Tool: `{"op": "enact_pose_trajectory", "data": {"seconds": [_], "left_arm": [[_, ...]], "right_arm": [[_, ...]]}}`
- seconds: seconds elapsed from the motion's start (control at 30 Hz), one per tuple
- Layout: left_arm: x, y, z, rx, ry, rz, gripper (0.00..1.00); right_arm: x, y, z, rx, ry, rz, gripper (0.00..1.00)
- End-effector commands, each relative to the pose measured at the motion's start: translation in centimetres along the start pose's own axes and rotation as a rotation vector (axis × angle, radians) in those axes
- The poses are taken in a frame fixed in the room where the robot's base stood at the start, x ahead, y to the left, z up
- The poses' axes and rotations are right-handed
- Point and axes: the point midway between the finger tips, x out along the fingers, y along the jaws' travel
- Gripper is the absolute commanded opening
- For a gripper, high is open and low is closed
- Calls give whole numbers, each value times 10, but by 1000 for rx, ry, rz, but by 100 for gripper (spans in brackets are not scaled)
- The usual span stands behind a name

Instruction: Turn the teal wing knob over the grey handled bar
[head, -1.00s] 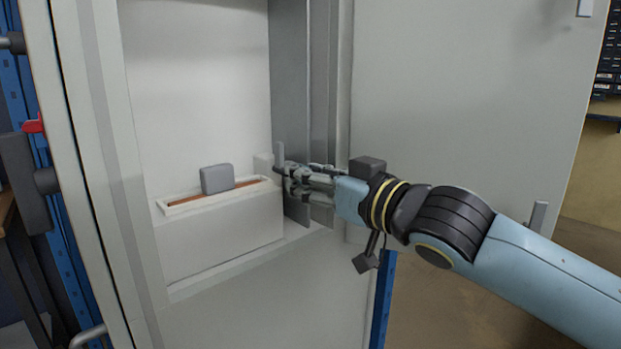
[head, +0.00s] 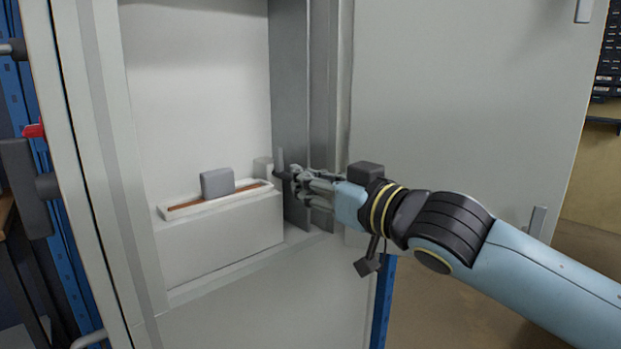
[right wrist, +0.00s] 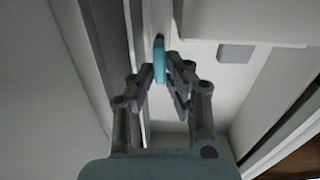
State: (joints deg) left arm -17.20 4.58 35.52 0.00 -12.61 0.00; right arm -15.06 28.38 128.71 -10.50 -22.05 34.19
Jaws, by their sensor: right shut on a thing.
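The teal wing knob (right wrist: 159,60) shows in the right wrist view, between the fingertips of my right gripper (right wrist: 161,72). In the head view my right gripper (head: 284,172) reaches into the cabinet from the right, and its fingers hide the knob there. It is shut on the knob. A grey handle block (head: 217,183), seemingly that of the grey handled bar, stands upright over a long slot with a brown inside, to the left of the gripper. A grey square in the right wrist view (right wrist: 235,53) looks like this handle. My left gripper is not in view.
The slot is in a pale box (head: 220,240) on the cabinet's ledge. The cabinet's side wall (head: 290,90) is close behind the gripper. The open door (head: 450,100) stands to the right, behind my arm. The space above the handle block is clear.

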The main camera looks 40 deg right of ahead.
Motion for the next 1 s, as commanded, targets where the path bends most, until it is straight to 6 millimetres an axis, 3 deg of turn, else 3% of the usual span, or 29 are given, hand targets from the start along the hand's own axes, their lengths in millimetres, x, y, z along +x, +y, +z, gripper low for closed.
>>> {"op": "enact_pose_trajectory", "data": {"seconds": [0.27, 1.0], "left_arm": [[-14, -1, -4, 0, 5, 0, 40], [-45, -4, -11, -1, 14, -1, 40]], "right_arm": [[0, -2, -2, -176, -1, 1, 0], [0, -8, 3, -875, 0, 0, 0]]}}
